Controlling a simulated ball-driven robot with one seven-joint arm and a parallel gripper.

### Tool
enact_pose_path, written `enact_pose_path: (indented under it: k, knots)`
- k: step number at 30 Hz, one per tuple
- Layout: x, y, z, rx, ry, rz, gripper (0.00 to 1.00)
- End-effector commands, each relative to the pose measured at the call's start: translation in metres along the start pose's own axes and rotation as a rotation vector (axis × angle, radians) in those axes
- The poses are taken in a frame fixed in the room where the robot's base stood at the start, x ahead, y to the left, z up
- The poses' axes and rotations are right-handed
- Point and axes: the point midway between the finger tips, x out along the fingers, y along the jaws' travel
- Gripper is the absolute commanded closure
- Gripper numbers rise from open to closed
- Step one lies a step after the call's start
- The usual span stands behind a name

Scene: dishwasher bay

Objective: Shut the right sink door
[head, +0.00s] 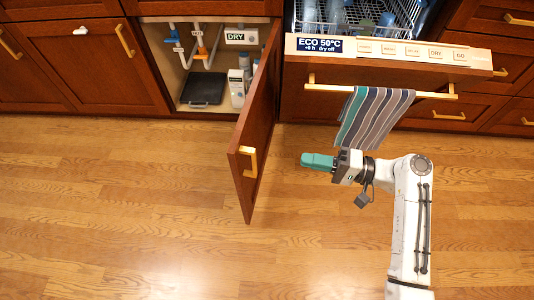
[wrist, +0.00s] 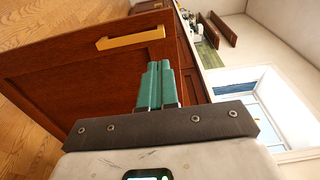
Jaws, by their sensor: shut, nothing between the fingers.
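The right sink door (head: 256,125) is a brown wooden panel, swung wide open from its hinge side at the right of the sink cabinet. Its gold handle (head: 248,161) is near the free edge. In the wrist view the door (wrist: 95,75) fills the left and middle, with its handle (wrist: 130,38) above the fingers. My gripper (head: 303,160) is to the right of the door in the head view, with a gap between them. Its teal fingers (wrist: 155,85) are closed together and hold nothing. They point towards the door.
The open cabinet (head: 205,60) holds pipes, a dark tray (head: 203,89) and bottles. The dishwasher door (head: 385,62) is partly open at the right, with a striped towel (head: 374,118) on its handle just above my gripper. The wooden floor (head: 120,210) at the left is clear.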

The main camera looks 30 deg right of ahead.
Motion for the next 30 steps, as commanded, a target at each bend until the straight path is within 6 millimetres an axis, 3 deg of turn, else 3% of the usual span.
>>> enact_pose_path:
  k: [9, 15, 21, 30]
  knots:
    - [0.064, 0.001, 0.001, -0.001, -0.005, 0.001, 1.0]
    - [0.094, 0.001, 0.001, -0.001, -0.004, 0.001, 1.0]
    - [0.107, 0.001, 0.001, -0.001, -0.002, 0.002, 1.0]
    - [0.109, 0.001, 0.001, 0.0, -0.001, 0.002, 1.0]
